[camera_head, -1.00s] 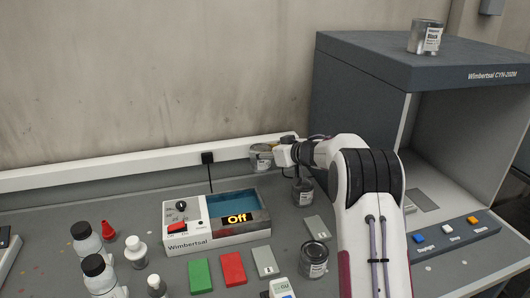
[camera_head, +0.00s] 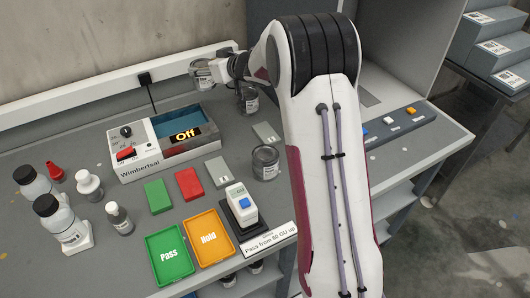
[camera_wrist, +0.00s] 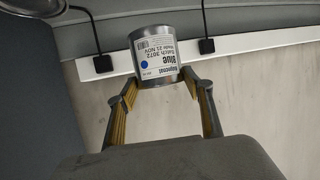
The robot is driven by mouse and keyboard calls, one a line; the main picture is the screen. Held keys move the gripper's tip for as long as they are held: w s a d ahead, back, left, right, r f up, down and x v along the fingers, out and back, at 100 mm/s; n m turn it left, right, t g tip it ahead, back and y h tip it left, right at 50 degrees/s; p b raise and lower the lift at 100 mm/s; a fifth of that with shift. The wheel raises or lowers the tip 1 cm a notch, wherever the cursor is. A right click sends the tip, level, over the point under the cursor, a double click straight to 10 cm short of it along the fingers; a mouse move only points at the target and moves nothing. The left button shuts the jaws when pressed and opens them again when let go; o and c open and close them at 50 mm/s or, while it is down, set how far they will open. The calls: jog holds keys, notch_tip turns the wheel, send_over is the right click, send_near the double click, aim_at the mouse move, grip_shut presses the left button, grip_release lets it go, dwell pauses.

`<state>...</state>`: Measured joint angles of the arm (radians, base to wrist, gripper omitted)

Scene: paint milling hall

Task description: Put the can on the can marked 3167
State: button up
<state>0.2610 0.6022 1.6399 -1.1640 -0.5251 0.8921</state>
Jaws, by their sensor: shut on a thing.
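My gripper (camera_head: 216,70) is shut on a metal can (camera_head: 202,74), held in front of the wall behind the bath. In the wrist view the can (camera_wrist: 158,60) sits between my fingertips (camera_wrist: 160,82); its label appears upside down and reads Blue, Batch 3072. A second can (camera_head: 249,102) stands on the bench to the right of the held can, partly hidden by my arm. A third can (camera_head: 265,164) stands nearer, right of the red plate. I cannot read their numbers, so I cannot tell which is 3167.
A Wimbertsal bath (camera_head: 143,163) showing Off stands left of the cans. Nearer lie green and red plates, a handheld meter (camera_head: 241,205), a Pass tray (camera_head: 170,281) and a Hold tray (camera_head: 212,262). Bottles (camera_head: 60,220) stand at left. A light booth stands behind my arm.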

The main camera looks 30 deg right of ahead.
jog(key=s+a+r+m+h, duration=0.1)
jog(key=s+a+r+h, duration=0.2)
jog(key=s, duration=0.9)
jog(key=s+a+r+m, duration=0.2)
jog(key=s+r, duration=0.4)
jog(key=s, duration=0.6)
jog(key=shift+d+r+n+y, duration=0.9)
jog(key=shift+d+r, duration=0.9)
jog(key=shift+r, duration=0.1)
jog(key=s+d+f+n+g+y, duration=0.1)
jog(key=s+d+f+n+y, duration=0.3)
jog(key=s+d+f, duration=0.2)
jog(key=shift+s+d+f+n+y, duration=0.3)
jog(key=shift+s+d+y, duration=0.15)
jog(key=shift+s, duration=0.6)
jog(key=shift+f, duration=0.1)
